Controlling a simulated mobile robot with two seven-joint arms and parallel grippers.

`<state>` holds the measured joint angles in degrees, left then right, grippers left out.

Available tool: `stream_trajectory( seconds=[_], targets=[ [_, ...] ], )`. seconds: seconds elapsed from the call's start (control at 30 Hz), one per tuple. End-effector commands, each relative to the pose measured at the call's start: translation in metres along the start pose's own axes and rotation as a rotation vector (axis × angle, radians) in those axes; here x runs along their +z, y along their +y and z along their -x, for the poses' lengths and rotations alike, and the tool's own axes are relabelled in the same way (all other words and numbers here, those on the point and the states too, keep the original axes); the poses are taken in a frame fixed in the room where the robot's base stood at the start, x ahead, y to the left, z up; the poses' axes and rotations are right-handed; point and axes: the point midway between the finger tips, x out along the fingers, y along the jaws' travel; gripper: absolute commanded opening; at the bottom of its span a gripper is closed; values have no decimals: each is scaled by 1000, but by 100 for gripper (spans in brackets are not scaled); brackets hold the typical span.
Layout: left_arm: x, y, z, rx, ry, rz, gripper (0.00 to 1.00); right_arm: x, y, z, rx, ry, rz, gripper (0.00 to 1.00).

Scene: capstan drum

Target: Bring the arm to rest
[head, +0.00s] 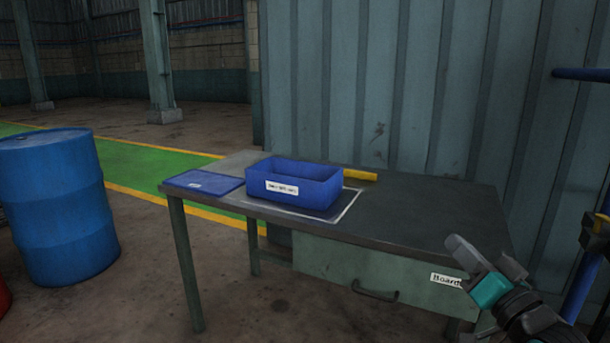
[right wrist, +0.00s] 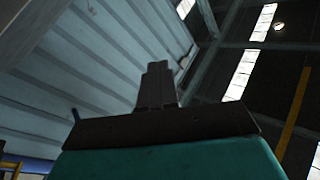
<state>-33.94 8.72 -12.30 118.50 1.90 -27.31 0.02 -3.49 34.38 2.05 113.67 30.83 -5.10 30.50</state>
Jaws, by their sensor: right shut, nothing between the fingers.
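My right gripper (head: 459,244) shows at the lower right of the head view, in front of the desk's right end. It is shut and empty, raised and tilted up to the left. In the right wrist view its closed fingers (right wrist: 158,84) point up toward the corrugated wall and the roof, with nothing between them. My left gripper is not in view.
A dark desk (head: 420,210) with a labelled drawer stands ahead. On it are a blue bin (head: 300,190), a flat blue lid or tray (head: 202,181) and a yellow item (head: 360,174). A blue drum (head: 58,205) stands left. A corrugated wall (head: 400,90) rises behind.

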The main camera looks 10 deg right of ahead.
Motion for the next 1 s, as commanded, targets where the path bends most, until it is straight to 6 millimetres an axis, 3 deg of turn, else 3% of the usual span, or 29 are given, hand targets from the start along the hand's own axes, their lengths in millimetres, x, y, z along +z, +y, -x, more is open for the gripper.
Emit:
stream_trajectory(
  seconds=[0.03,0.2,0.4,0.6,1.0],
  targets=[
    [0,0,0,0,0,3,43,40,4,16,27,-105,81,0],
    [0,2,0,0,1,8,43,147,10,82,61,-424,361,0],
    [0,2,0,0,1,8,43,226,10,163,24,-712,612,0],
    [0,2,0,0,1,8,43,273,3,240,-54,-941,806,0],
    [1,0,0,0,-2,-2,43,298,-59,215,78,-830,487,0]
  ],
)
